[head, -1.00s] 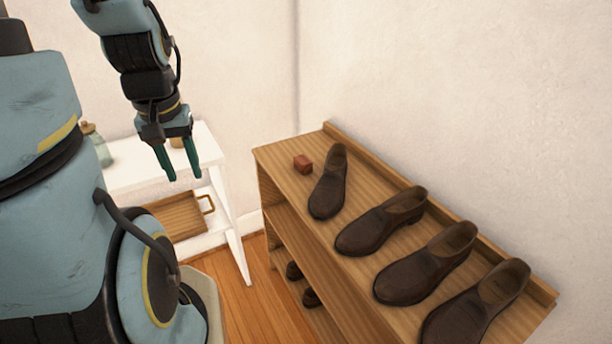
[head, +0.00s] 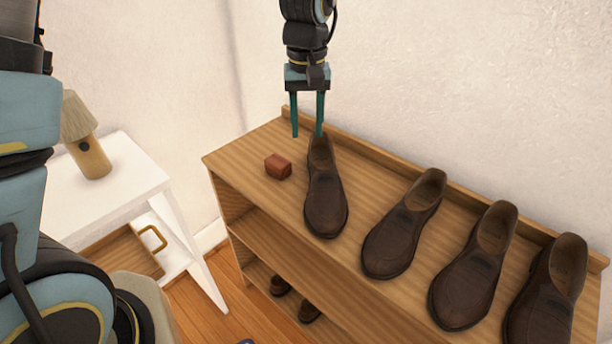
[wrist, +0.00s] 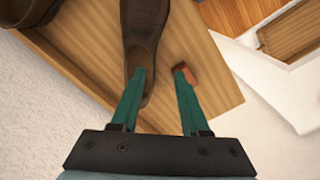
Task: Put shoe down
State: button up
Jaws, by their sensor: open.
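Several dark brown shoes stand in a row on top of a wooden shelf unit (head: 232,160). The leftmost shoe (head: 326,205) stands upright on the top board, and it also shows in the wrist view (wrist: 143,30). My gripper (head: 308,134) is open and empty, pointing down by the heel end of this shoe. In the wrist view one green finger (wrist: 140,72) overlaps the shoe's heel, and the other finger is to its right. I cannot tell whether a finger touches the shoe. A small red-brown block (head: 278,166) lies left of the leftmost shoe.
Other shoes (head: 402,225) stand to the right on the top board. A small pair of dark shoes (head: 308,310) sits on the bottom shelf. A white table (head: 110,185) with a lamp (head: 88,145) and a wooden tray (head: 125,255) stands at left. The wall rises behind the shelf.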

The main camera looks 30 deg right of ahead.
jog(key=shift+s+d+f, duration=0.15)
jog(key=shift+d+f, duration=0.3)
jog(key=shift+f, duration=0.2)
send_over(309, 166)
jog(key=f, duration=0.4)
jog(key=shift+d+f+p, duration=0.15)
jog(key=shift+d+p, duration=0.15)
jog(key=shift+p, duration=0.1)
jog(key=shift+s+a+f+p, duration=0.15)
jog(key=shift+f+p, duration=0.3)
jog(key=shift+f, duration=0.95)
jog(key=shift+w+a+f+p, duration=0.15)
jog(key=shift+f+p, duration=0.3)
jog(key=shift+f, duration=0.9)
jog(key=shift+s, duration=0.1)
grip_shut()
